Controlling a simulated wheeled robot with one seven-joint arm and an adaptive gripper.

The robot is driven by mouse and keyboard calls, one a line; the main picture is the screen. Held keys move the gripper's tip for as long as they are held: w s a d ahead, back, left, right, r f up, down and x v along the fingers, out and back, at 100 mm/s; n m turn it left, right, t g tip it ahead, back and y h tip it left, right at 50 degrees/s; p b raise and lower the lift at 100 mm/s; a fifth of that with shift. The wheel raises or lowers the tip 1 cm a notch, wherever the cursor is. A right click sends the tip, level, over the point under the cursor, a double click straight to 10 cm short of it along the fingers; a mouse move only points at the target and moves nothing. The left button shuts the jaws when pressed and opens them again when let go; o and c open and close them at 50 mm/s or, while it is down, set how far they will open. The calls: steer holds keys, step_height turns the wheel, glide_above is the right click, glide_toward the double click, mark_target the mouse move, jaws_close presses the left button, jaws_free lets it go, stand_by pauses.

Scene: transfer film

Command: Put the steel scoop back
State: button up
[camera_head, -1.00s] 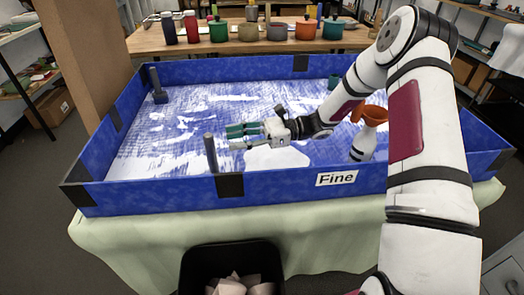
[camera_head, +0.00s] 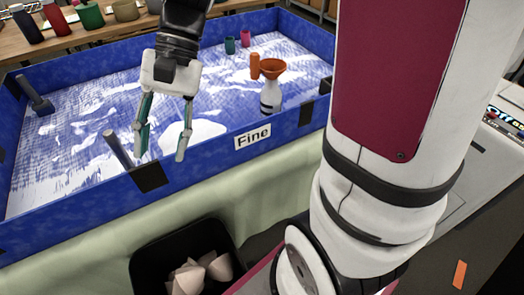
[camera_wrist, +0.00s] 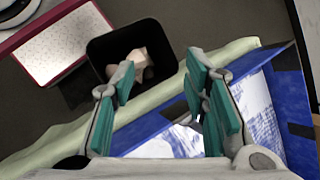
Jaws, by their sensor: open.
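I cannot make out a steel scoop for sure in either view. A grey upright rod (camera_head: 118,149) stands at the front wall of the blue tray (camera_head: 205,157), and a grey handle-like piece (camera_head: 38,99) leans at its left side; I cannot tell if either is part of a scoop. My gripper (camera_head: 161,152) is open and empty, fingers pointing down, over the front part of the tray, just right of the rod. In the wrist view my gripper's (camera_wrist: 160,72) teal-padded fingers are spread apart with nothing between them.
A black bin (camera_head: 150,267) with crumpled paper stands below the tray's front; it also shows in the wrist view (camera_wrist: 100,50). A white bottle (camera_head: 270,97) with an orange funnel (camera_head: 273,69) stands at the tray's right, beside an orange cylinder (camera_head: 255,67) and small cups (camera_head: 230,46).

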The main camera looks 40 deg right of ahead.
steer(key=s+d+r+n+t+h, duration=0.1)
steer(key=s+d+n+t+h, duration=0.1)
steer(key=s, duration=0.5)
steer(key=s+d+r+n+t+h, duration=0.1)
steer(key=s+d+n+t+h, duration=0.2)
steer(key=s+d, duration=0.3)
steer(key=shift+s+d+r+n+h, duration=0.4)
steer(key=shift+s+n+h, duration=0.3)
steer(key=shift+s+n, duration=0.2)
